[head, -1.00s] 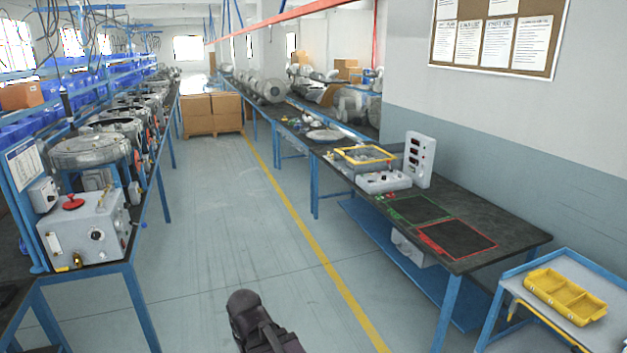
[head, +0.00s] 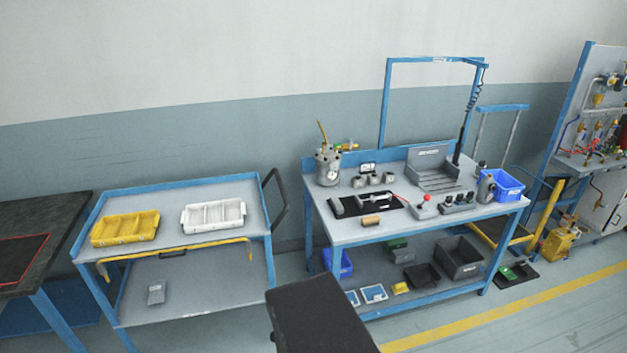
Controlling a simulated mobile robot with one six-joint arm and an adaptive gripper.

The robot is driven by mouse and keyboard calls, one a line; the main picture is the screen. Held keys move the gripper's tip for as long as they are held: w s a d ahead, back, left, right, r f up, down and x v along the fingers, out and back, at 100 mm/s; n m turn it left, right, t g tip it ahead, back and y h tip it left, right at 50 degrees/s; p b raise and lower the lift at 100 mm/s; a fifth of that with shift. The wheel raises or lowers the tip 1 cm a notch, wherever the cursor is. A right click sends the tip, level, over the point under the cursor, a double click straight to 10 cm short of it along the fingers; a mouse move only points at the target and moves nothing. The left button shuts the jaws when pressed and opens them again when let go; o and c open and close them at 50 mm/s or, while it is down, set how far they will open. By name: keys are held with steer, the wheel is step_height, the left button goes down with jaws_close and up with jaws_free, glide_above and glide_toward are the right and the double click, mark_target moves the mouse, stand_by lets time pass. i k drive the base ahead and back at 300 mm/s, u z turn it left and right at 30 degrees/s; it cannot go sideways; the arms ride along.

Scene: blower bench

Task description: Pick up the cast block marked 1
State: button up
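No mark "1" can be read in the head view, so I cannot tell which thing is the cast block marked 1. Several small grey metal pieces (head: 373,179) stand near the back of the blue-framed workbench (head: 345,236), right of a metal canister (head: 328,167). A grey block-like piece (head: 156,293) lies on the lower shelf of the blue cart to the left. A dark part of my arm shows at the bottom centre. My gripper is not in view.
The cart's top (head: 178,205) holds a yellow bin (head: 125,229) and a white bin (head: 213,216). A blue bin (head: 503,185) sits at the bench's right. A dark table (head: 30,225) stands at far left. Free floor (head: 560,310) shows at lower right.

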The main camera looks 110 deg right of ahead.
mark_target(358, 182)
steer(key=z, duration=0.9)
steer(key=k, duration=0.15)
steer(key=z, duration=2.8)
steer(key=i, duration=0.55)
steer(key=u, duration=0.15)
